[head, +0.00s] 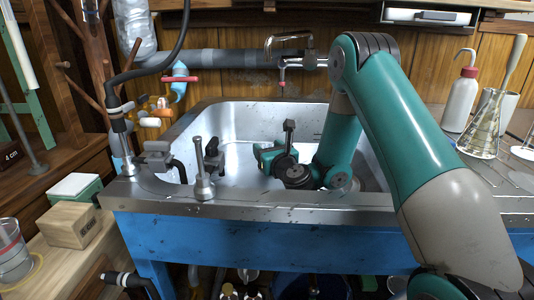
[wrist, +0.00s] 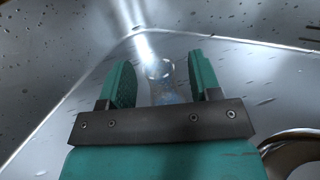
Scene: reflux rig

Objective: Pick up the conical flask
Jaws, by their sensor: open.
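My gripper (wrist: 161,66) is open in the wrist view, with its two green fingers apart. A clear glass vessel (wrist: 160,80) with a round rim shows between and beyond the fingers, against the metal sink. It looks like a small flask, but its full shape and whether it touches a finger are unclear. In the head view my arm reaches down into the sink, and that vessel cannot be made out there. Another conical flask (head: 484,128), of clear glass with a pale rod-like thing at its mouth, stands on the right-hand counter.
The steel sink (head: 235,130) has walls around my gripper. A wash bottle (head: 461,98) stands at the right. A wooden block (head: 70,225) sits at the left.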

